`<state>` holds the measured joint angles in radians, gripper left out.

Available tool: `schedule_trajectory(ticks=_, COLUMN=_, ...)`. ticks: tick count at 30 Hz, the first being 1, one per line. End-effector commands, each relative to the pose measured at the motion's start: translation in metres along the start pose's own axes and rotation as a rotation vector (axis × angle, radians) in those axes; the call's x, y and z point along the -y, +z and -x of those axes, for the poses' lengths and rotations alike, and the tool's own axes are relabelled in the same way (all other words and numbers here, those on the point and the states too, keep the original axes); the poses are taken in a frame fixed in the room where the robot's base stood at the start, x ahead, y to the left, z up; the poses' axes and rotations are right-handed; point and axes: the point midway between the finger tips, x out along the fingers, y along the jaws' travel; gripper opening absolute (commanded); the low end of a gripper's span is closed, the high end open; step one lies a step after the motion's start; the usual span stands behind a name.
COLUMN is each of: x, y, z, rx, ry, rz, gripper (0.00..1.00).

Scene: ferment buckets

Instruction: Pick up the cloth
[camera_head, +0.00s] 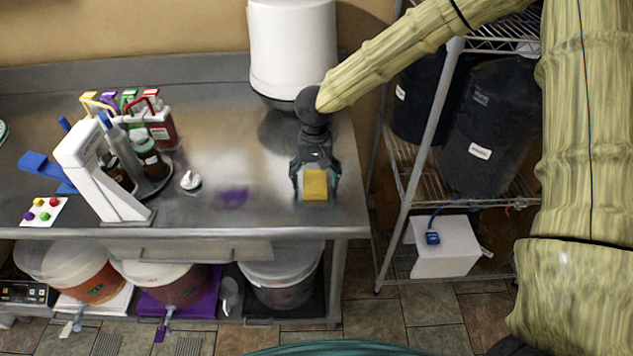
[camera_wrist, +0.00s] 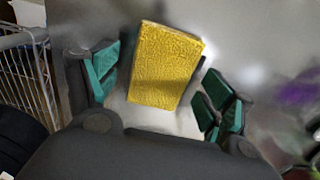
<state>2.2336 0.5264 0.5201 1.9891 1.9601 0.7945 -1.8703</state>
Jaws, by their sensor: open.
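The cloth (camera_head: 315,185) is a small yellow rectangle on the steel table, near its front right corner. In the wrist view the cloth (camera_wrist: 166,64) shows a rough, textured face and lies slightly tilted between the fingers. My gripper (camera_head: 315,184) is above the table with its fingers pointing down around the cloth. In the wrist view my gripper (camera_wrist: 160,92) is open, with green finger pads on either side of the cloth. Gaps show between the pads and the cloth. Whether the fingertips touch the table I cannot tell.
A purple stain (camera_head: 234,197) and a small white object (camera_head: 191,181) are on the table (camera_head: 225,150) to the left. A white cylinder (camera_head: 292,50) stands behind my gripper. A wire shelf (camera_head: 400,205) with dark buckets is to the right. The table's front edge is close.

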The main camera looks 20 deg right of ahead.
Motion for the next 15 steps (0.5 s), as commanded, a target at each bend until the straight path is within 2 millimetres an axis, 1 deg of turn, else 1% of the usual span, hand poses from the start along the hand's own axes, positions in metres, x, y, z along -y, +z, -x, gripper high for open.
schedule_trajectory(ticks=3, x=0.0000, y=0.0000, z=-0.0061, rx=0.000, ry=0.000, rz=0.001, gripper=0.82)
schedule_trajectory(ticks=10, x=0.0003, y=0.0000, z=-0.0069, rx=0.000, ry=0.000, rz=0.001, gripper=0.82)
schedule_trajectory(ticks=14, x=0.0002, y=0.0000, z=-0.0068, rx=0.000, ry=0.000, rz=0.001, gripper=0.58)
schedule_trajectory(ticks=15, x=0.0002, y=0.0000, z=-0.0067, rx=0.000, ry=0.000, rz=0.000, gripper=0.51)
